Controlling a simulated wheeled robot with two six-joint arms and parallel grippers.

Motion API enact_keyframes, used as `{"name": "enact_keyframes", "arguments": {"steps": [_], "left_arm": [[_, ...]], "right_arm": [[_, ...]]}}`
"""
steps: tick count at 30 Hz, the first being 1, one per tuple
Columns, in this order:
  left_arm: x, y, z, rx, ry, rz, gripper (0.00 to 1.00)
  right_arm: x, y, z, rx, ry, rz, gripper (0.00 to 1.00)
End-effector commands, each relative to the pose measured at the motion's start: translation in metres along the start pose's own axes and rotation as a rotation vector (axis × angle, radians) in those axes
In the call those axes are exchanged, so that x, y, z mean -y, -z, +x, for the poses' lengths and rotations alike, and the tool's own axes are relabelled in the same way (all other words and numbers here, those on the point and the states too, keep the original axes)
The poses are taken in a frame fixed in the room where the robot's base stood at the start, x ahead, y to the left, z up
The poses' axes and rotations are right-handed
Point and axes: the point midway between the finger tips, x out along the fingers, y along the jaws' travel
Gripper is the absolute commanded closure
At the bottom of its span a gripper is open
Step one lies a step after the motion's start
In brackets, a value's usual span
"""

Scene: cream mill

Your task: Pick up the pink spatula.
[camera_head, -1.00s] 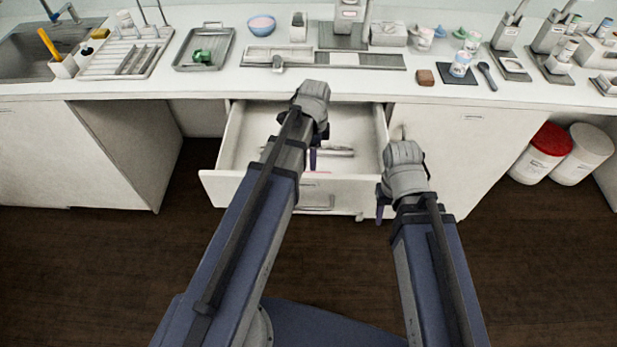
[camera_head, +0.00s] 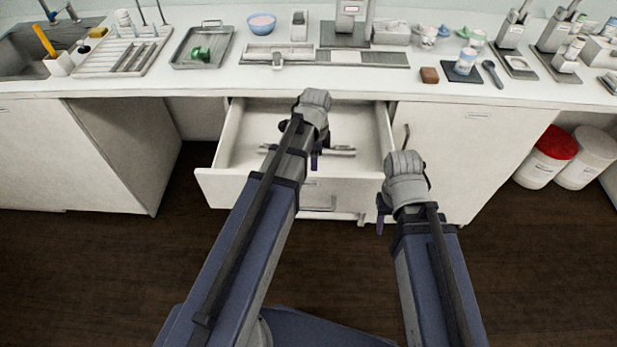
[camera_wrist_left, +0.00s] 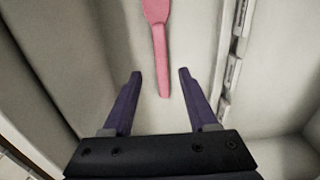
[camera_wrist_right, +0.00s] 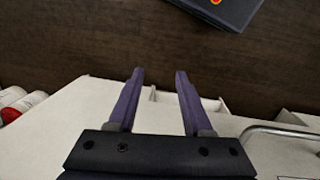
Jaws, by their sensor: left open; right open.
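The pink spatula (camera_wrist_left: 160,58) lies in the open drawer (camera_head: 240,140). In the left wrist view its handle points down toward my left gripper, and its wider head is cut off at the top edge. My left gripper (camera_wrist_left: 160,74) is open and empty, with the handle's end showing between its fingers; I cannot tell the height gap. In the head view my left arm hides the spatula, and my left gripper (camera_head: 314,160) is over the drawer. My right gripper (camera_head: 381,222) is open and empty, in front of the cabinet right of the drawer; it also shows in the right wrist view (camera_wrist_right: 159,73).
A metal utensil (camera_head: 340,151) lies in the drawer near my left gripper. The drawer walls are close around that gripper. The counter above holds a tray (camera_head: 183,63), a pink-filled bowl (camera_head: 262,23) and lab items. A red-lidded bucket (camera_head: 546,160) stands at right. The floor is clear.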

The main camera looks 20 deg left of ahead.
Motion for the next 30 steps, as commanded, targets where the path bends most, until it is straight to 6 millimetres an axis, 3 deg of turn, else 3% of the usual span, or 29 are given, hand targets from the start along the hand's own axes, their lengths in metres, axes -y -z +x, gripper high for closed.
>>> {"name": "enact_keyframes", "arguments": {"steps": [1,6,16,30], "left_arm": [[0.002,0.0,0.013,0.0,0.0,0.0,0.41],[0.003,0.0,0.033,0.0,0.0,0.0,0.41],[0.003,0.0,0.034,0.0,0.0,0.0,0.42],[0.003,0.0,0.034,0.0,0.0,0.0,0.95]], "right_arm": [[0.001,0.001,0.013,0.0,0.0,0.0,0.5],[0.003,0.002,0.033,0.0,0.0,0.0,0.5],[0.003,0.002,0.033,0.0,0.0,0.0,0.5],[0.003,0.002,0.033,0.0,0.0,0.0,0.5]]}}
